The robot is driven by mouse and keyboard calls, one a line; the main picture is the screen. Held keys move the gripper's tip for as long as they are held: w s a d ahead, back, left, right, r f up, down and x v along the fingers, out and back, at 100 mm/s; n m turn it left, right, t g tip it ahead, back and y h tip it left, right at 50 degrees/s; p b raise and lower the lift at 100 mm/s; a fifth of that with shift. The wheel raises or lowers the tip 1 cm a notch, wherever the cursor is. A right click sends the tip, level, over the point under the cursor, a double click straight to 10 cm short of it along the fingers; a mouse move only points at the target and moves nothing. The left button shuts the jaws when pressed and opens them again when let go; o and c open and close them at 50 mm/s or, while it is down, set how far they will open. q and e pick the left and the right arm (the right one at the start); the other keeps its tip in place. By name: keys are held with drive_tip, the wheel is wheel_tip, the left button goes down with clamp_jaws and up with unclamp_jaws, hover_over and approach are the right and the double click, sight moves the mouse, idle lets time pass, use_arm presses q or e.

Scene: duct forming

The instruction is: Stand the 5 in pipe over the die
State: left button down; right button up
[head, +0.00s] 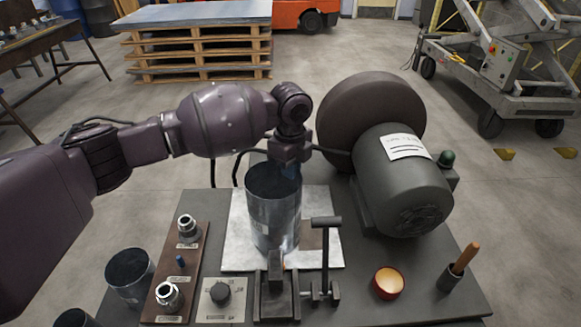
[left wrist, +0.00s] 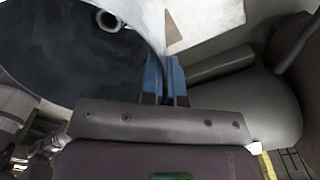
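The grey metal pipe (head: 272,212) stands upright above the bright metal plate (head: 240,250) at the bench's middle. Its dark opening (left wrist: 70,60) fills the upper left of the left wrist view. My left gripper (head: 288,170) is at the pipe's far rim, and its blue fingers (left wrist: 165,80) straddle the wall, closed on it. A small bright ring (left wrist: 108,20) shows inside the opening; I cannot tell whether it is the die's top. The pipe hides what is beneath it, and I cannot tell whether its lower edge touches the plate. My right gripper is not in view.
A large grey motor (head: 400,185) stands close right of the pipe. A lever clamp (head: 326,250) is in front.

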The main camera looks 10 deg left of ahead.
use_arm(q)
drive_tip(key=shift+f, duration=0.3)
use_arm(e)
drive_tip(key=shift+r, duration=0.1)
use_arm(q)
drive_tip(key=c, duration=1.3)
unclamp_jaws()
drive_tip(key=shift+o, duration=0.2)
wheel_tip(320, 180, up, 10)
drive_tip(key=shift+f+p, duration=0.2)
drive_tip(key=shift+p, duration=0.35)
drive_tip(key=shift+r, duration=0.6)
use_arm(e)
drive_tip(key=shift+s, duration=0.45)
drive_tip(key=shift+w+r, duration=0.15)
